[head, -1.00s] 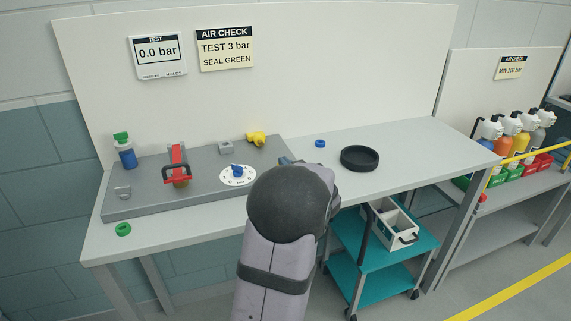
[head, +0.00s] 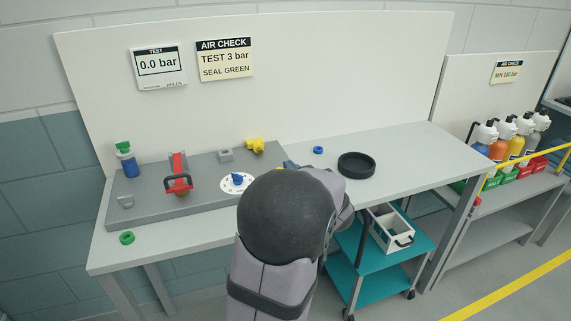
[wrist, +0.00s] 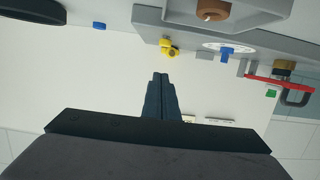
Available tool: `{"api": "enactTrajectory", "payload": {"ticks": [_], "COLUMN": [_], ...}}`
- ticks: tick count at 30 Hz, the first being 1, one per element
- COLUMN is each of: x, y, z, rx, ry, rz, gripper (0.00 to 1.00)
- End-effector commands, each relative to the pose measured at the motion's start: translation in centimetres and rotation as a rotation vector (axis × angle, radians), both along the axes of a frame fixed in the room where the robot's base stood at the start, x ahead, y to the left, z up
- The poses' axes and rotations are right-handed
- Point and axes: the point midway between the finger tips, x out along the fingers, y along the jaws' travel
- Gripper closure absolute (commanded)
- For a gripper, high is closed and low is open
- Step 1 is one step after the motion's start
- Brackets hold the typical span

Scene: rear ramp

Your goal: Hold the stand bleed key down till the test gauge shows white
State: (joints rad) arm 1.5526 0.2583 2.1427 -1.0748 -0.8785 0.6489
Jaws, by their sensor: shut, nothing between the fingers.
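The test gauge (head: 158,68) is on the back board, reads 0.0 bar and has a pale, whitish face. The grey test stand (head: 150,215) lies on the bench with a red lever (head: 178,168), a blue knob on a white dial (head: 238,182), a grey block (head: 225,155) and a yellow fitting (head: 255,146). I cannot tell which part is the bleed key. In the wrist view, my gripper (wrist: 160,92) is shut and empty, apart from the yellow fitting (wrist: 170,48) and a brown round part (wrist: 212,11). My arm hides the stand's right end in the head view.
A black round tray (head: 356,165) and a blue cap (head: 318,150) lie on the bench to the right. A green ring (head: 127,238) is at the front left. A teal cart (head: 345,270) stands below.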

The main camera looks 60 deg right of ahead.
Motion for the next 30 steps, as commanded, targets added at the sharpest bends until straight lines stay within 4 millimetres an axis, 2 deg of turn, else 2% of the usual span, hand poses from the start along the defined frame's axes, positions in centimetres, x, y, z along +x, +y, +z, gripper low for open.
{"api": "enactTrajectory", "payload": {"ticks": [4, 11, 26, 30], "x": [-1.6, -2.7, -2.8, -2.2], "y": [1.5, 2.6, 2.8, 2.9], "z": [0.7, 1.1, 1.1, 1.2], "rx": [-0.001, -0.002, -0.002, 0.000], "ry": [-0.002, -0.002, -0.002, 0.004], "rz": [-0.003, -0.002, 0.000, 0.001], "gripper": [1.00, 1.00, 1.00, 1.00]}}
